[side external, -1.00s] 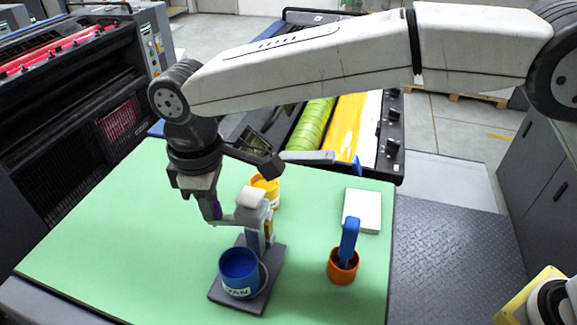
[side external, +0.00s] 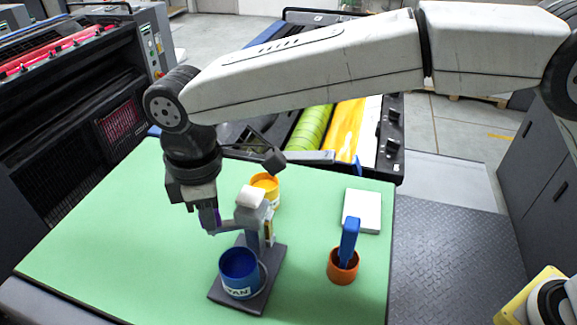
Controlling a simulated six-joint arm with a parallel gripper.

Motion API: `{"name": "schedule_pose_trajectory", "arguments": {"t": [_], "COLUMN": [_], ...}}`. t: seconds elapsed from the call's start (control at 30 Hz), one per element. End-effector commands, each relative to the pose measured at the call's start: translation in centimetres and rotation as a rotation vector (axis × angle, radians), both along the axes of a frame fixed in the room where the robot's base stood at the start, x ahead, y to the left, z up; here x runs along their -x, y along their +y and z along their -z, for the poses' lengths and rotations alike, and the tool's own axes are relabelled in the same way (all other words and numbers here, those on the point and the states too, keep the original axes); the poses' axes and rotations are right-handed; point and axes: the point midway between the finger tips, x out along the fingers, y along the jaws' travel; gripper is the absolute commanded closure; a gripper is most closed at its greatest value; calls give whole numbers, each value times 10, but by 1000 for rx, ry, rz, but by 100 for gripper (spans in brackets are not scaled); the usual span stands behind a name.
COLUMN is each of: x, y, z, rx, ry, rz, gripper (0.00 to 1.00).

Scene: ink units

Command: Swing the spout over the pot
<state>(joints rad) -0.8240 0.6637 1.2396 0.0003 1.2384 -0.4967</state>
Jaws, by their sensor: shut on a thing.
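The blue pot (side external: 240,279), with a partly readable label, stands open on the dark base (side external: 272,268) of the ink stand. A grey post with a white cap (side external: 251,197) rises behind it. The grey spout (side external: 229,227) sticks out from the post toward the left, behind and left of the pot's mouth, not over it. My gripper (side external: 210,224) points down and is shut on the spout's outer end. The spout tip is partly hidden by the fingers.
A yellow pot (side external: 266,188) stands behind the post. An orange cup (side external: 342,266) holding a blue-handled tool (side external: 349,240) and a white block (side external: 362,211) stand to the right. The green mat (side external: 110,235) is clear on the left.

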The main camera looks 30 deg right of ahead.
Motion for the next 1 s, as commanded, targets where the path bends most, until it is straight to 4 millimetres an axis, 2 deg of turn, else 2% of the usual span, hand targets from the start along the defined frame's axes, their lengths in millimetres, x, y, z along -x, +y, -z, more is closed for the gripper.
{"name": "schedule_pose_trajectory", "arguments": {"t": [0.43, 1.0], "x": [26, 53], "y": [1, -11], "z": [-2, -1], "rx": [-1, -1], "ry": [-2, -2], "rz": [-420, -909], "gripper": [100, 100]}}
